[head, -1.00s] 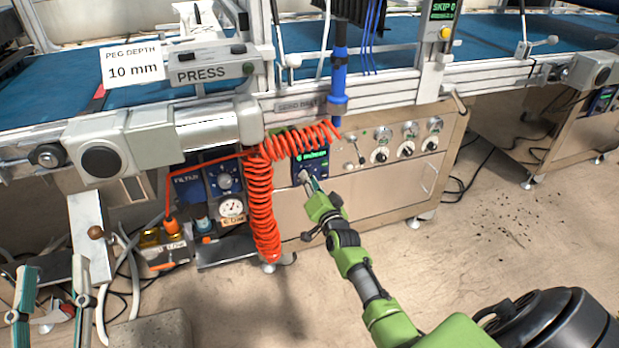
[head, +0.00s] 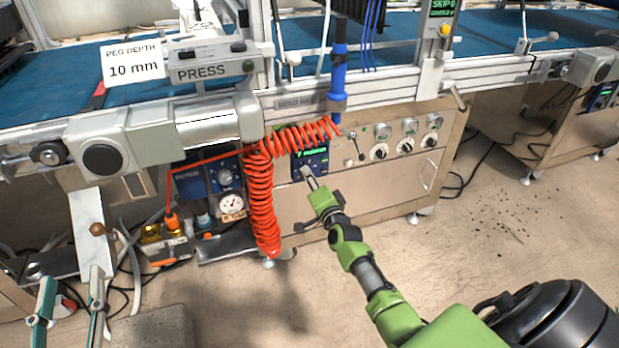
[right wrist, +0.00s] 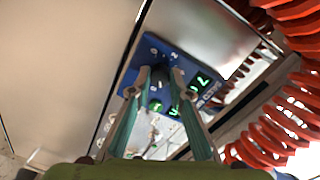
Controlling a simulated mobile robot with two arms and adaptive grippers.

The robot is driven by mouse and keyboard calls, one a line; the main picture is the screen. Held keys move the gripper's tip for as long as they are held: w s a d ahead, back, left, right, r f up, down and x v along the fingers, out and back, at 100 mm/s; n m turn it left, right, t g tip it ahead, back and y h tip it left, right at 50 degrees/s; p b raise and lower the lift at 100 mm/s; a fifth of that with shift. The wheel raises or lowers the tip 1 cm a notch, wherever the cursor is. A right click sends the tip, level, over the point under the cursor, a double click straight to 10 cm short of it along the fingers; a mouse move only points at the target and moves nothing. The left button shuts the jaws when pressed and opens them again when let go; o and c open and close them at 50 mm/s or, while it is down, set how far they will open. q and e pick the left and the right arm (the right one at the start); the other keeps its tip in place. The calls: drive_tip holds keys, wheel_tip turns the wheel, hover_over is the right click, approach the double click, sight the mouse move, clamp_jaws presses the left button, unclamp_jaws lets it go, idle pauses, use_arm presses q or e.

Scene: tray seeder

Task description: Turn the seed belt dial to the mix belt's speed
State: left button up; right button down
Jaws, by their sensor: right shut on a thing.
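The seed belt's blue control box (head: 323,155) with a green display sits on the machine front under the belt. In the right wrist view, the box (right wrist: 205,68) shows green digits, tilted and too small to read surely. Its dark dial (right wrist: 160,77) has white marks around it. My right gripper (head: 306,173) reaches the box from below right; in the right wrist view its fingers (right wrist: 161,84) are shut on the dial, partly hiding it. My left gripper (head: 70,298) is at the lower left, fingers apart, with nothing between them.
Another blue box (head: 602,97) with a green display is on the machine at the far right. A coiled orange hose (head: 262,205) hangs just left of the dial's box. Small knobs and gauges (head: 407,137) lie to its right.

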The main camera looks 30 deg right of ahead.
drive_tip(key=c, duration=1.8)
unclamp_jaws()
drive_tip(key=shift+c, duration=0.2)
drive_tip(key=v, duration=1.2)
